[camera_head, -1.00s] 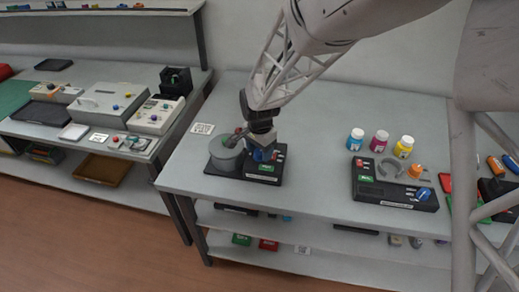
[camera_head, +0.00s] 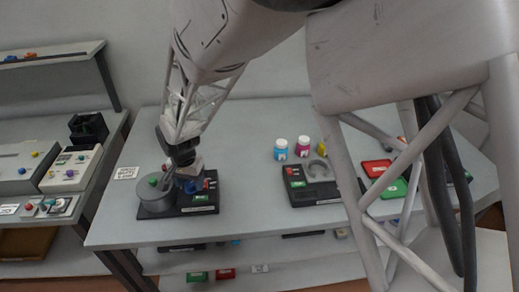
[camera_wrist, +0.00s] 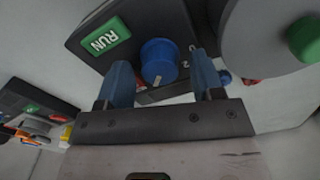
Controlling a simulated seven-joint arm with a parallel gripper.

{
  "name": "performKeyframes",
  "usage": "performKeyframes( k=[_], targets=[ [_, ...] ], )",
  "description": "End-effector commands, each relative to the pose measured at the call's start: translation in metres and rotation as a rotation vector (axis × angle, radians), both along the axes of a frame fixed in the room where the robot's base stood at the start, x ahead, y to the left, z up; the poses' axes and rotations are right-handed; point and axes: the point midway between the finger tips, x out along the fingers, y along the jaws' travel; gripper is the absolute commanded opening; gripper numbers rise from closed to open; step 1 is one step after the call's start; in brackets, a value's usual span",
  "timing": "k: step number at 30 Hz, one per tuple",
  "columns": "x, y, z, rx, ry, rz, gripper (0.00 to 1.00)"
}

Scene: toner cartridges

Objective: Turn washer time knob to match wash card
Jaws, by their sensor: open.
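The washer (camera_head: 178,210) is a black base with a grey round drum (camera_head: 155,198) at its left, on the near left part of the table. A blue time knob (camera_wrist: 159,62) with a white pointer mark shows in the wrist view beside the green RUN button (camera_wrist: 104,36). My gripper (camera_wrist: 160,85) is open, its two blue fingers on either side of the knob in that view; I cannot tell whether they touch it. In the head view my gripper (camera_head: 188,180) covers most of the knob. A white printed card (camera_head: 126,173) lies behind the washer at left; its print is too small to read.
Another black device (camera_head: 318,196) stands to the right, with a blue-labelled bottle (camera_head: 281,149) and a magenta one (camera_head: 303,146) behind it. Red (camera_head: 377,168) and green (camera_head: 394,188) trays lie farther right. The table between the two devices is clear.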

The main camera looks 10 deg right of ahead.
Motion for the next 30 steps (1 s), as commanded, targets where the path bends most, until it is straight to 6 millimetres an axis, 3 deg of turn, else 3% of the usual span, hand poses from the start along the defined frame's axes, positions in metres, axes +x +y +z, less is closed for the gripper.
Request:
performKeyframes(
  k=[30],
  targets=[
    [-0.0001, 0.0008, 0.0000, 0.000, 0.000, 0.679, 0.61]
  ],
)
